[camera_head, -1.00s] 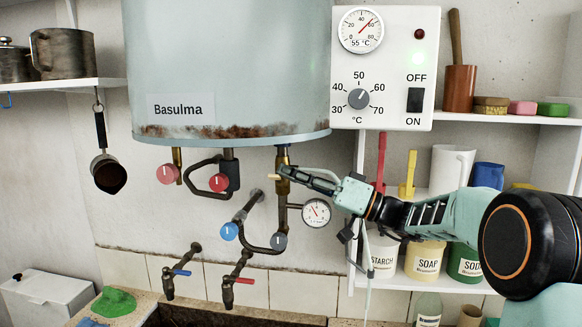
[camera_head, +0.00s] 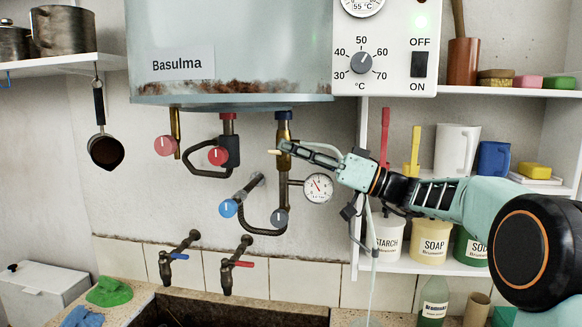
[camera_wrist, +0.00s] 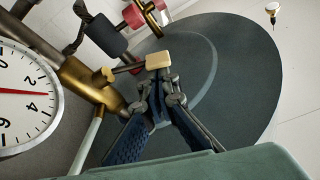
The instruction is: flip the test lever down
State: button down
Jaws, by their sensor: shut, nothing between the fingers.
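The test lever has a cream tip (camera_head: 273,151) that sticks out to the left of the brass valve (camera_head: 284,130) under the boiler. In the wrist view the cream tip (camera_wrist: 158,60) sits on a thin dark stem reaching from the brass fitting (camera_wrist: 103,78), and it looks about level. My gripper (camera_head: 287,146) is shut and empty, in front of the valve. In the wrist view its fingertips (camera_wrist: 161,86) are just below the cream tip in the picture. I cannot tell whether they touch it.
A pressure gauge (camera_head: 318,188) is just below right of my gripper. Red-knobbed valves (camera_head: 165,146) are to the left and a blue knob (camera_head: 228,208) below. The control box (camera_head: 384,50) and a shelf (camera_head: 460,91) stand to the right.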

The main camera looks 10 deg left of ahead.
jog(key=shift+s+f+n+g+b, duration=0.1)
jog(key=shift+f+n+g+b, duration=0.4)
jog(key=shift+n+b, duration=0.75)
jog(key=shift+s+f+n+g+b, duration=0.1)
jog(key=shift+f+n+g+b, duration=0.4)
jog(key=shift+b, duration=1.45)
jog(key=n+b, duration=0.1)
jog(key=n+g+b, duration=0.1)
jog(key=b, duration=0.1)
jog(key=shift+s+f+n, duration=0.1)
jog(key=shift+f+n, duration=0.15)
jog(key=shift+f, duration=0.1)
jog(key=n+g+b, duration=0.1)
jog(key=n, duration=0.1)
jog(key=f+n+g+b, duration=0.1)
jog(key=n+b, duration=0.1)
jog(key=n, duration=0.1)
jog(key=shift+f+n, duration=0.1)
jog(key=shift+n, duration=0.2)
notch_tip(320, 180, up, 4)
jog(key=s+f+b, duration=0.1)
jog(key=s, duration=0.2)
jog(key=w+r+v, duration=0.1)
jog(key=v, duration=0.9)
jog(key=shift+w+p, duration=0.3)
